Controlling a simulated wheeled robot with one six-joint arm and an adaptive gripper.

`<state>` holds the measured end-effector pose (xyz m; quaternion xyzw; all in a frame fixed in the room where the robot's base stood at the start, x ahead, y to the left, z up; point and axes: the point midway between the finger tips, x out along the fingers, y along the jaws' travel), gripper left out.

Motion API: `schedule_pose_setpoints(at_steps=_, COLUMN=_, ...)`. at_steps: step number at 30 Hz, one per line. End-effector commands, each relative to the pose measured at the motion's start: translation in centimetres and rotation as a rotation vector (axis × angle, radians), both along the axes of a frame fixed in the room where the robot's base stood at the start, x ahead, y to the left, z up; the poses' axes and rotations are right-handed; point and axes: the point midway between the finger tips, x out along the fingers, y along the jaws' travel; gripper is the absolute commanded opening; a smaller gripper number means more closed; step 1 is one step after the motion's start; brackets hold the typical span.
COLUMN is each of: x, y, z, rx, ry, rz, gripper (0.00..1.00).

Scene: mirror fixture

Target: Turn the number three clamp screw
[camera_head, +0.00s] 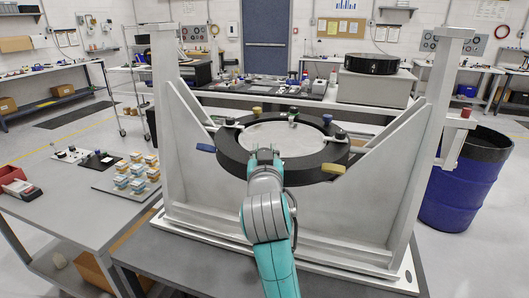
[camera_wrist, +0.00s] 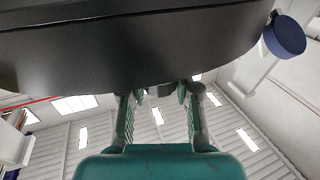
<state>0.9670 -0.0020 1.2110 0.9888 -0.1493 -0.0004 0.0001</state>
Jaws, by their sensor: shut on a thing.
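The round mirror (camera_head: 290,138) sits in a thick black ring (camera_head: 310,170) on the grey fixture. Colored clamp screw knobs stand around the ring: a blue one (camera_head: 205,148) at left, a yellow one (camera_head: 334,169) at front right, and yellow (camera_head: 256,110), green (camera_head: 293,113) and blue (camera_head: 327,118) ones at the back. I see no numbers on them. My gripper (camera_head: 264,154) is at the ring's front edge. In the wrist view my gripper (camera_wrist: 161,96) is shut on a small dark part under the ring (camera_wrist: 120,50), mostly hidden. A blue knob (camera_wrist: 286,37) shows at upper right.
Tall grey fixture posts (camera_head: 166,120) stand on both sides, with sloping braces toward the ring. A side table (camera_head: 75,215) at left holds small blocks (camera_head: 138,172) and a red bin (camera_head: 20,188). A blue drum (camera_head: 460,190) stands at right.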

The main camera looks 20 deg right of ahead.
Motion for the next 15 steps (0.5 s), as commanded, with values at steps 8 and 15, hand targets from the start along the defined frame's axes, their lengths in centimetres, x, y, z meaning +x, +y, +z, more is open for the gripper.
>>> schedule_pose_setpoints(at_steps=8, x=0.02, y=0.04, z=0.02, rx=0.0, ry=-0.001, rz=-0.075, gripper=0.0)
schedule_pose_setpoints(at_steps=15, x=0.01, y=0.0, z=0.02, rx=0.001, ry=-0.001, rz=-0.078, gripper=0.0)
